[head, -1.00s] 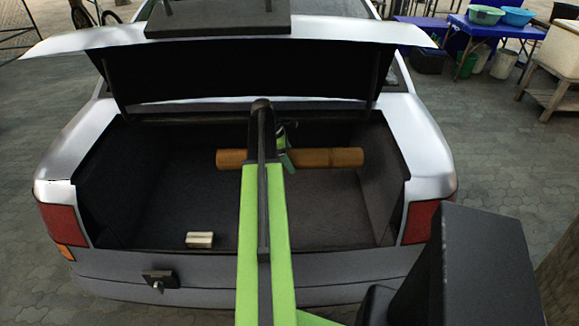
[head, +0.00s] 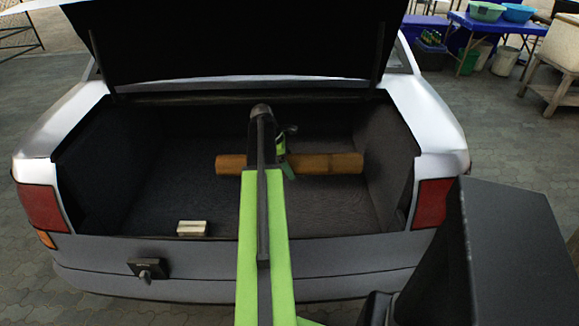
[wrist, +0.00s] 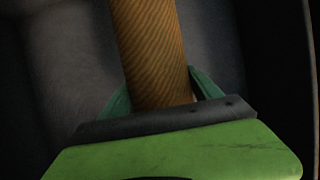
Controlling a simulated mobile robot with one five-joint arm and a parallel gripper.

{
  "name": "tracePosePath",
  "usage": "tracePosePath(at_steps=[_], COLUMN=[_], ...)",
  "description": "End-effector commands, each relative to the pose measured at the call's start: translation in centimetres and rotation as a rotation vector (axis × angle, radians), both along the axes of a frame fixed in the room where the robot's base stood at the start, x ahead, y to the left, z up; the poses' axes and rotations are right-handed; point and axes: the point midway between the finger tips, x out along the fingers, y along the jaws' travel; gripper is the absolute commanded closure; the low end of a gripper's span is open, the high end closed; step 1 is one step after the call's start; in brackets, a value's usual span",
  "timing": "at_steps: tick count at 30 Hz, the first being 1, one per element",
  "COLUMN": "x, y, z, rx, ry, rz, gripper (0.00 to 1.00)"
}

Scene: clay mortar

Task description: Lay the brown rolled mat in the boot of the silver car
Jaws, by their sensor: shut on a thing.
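The brown rolled mat (head: 325,163) lies crosswise in the head view, seen within the opening of the silver car's boot (head: 160,205). My gripper (head: 285,158) is shut on the mat near its middle; my arm hides part of the mat and most of the fingers. In the wrist view the mat (wrist: 152,50) runs up from between the green fingers (wrist: 160,98). I cannot tell whether the mat touches the boot floor. The silver car (head: 450,130) stands with its boot lid (head: 235,40) raised.
A small pale block (head: 192,229) lies at the front left of the boot floor. The boot's side walls and rear sill (head: 190,255) bound the space. A blue table (head: 480,25) with basins stands far off at the back right.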

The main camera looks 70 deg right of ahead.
Motion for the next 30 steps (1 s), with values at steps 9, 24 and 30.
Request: tracePosePath(at_steps=[9, 24, 30], x=[0.0, 0.1, 0.1], y=[0.0, 0.0, 0.0], z=[-5.7, -13.4, -16.4], rx=[0.0, 0.0, 0.0], ry=[0.001, 0.001, 0.001], rz=[0.001, 0.001, 0.001], gripper=[1.0, 1.0, 1.0])
